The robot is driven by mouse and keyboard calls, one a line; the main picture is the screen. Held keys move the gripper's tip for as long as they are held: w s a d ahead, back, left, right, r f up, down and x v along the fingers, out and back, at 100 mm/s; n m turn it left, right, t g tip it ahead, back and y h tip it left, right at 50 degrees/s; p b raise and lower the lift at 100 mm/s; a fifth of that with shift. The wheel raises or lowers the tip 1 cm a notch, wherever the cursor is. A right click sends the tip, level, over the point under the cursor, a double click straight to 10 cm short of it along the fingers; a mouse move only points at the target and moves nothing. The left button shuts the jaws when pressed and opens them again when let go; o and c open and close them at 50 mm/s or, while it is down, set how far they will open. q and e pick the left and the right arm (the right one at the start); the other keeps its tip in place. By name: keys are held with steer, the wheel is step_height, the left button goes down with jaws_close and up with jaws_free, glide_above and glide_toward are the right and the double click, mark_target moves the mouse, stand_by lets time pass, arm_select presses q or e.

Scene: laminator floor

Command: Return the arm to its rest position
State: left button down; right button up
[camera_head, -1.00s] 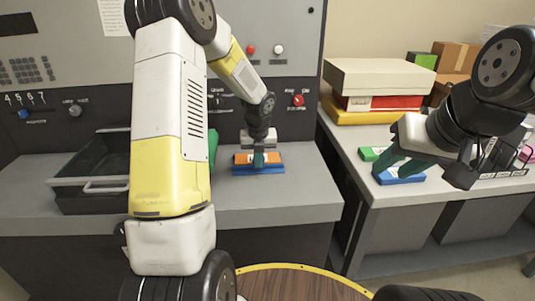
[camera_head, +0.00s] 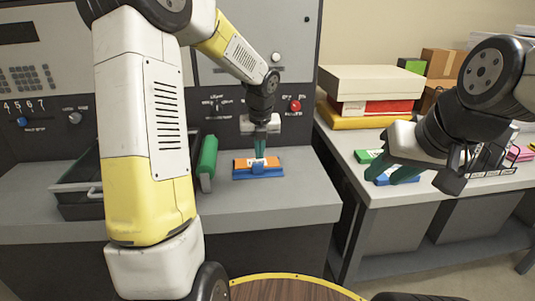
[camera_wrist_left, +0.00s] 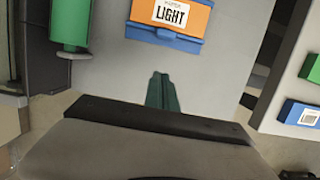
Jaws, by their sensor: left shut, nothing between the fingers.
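My left arm reaches over the grey counter (camera_head: 285,209). My left gripper (camera_head: 260,155) is shut and empty, its teal fingers together just above the orange-and-blue block (camera_head: 257,168) in the head view. In the left wrist view the shut fingers (camera_wrist_left: 161,92) point toward that block, labelled "LIGHT" (camera_wrist_left: 170,18), with bare counter between. My right gripper (camera_head: 385,172) hangs over the right-hand table, its teal fingers spread apart with nothing seen held between them.
The machine's control panel (camera_head: 225,90) rises behind. Green (camera_head: 367,156) and blue (camera_head: 395,178) blocks lie on the right table, near stacked boxes (camera_head: 375,82).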

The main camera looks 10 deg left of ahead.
arm_select(q)
steer(key=s+a+r+n+t, duration=0.1)
steer(key=s+r+n, duration=0.9)
steer(key=s+n, duration=0.3)
steer(key=s+d+r+n+t+h, duration=0.1)
steer(key=s+r+n+t+h, duration=0.1)
steer(key=s+n, duration=1.1)
steer(key=r+n+h, duration=0.1)
steer(key=n, duration=0.5)
steer(key=shift+s+r+t, duration=0.3)
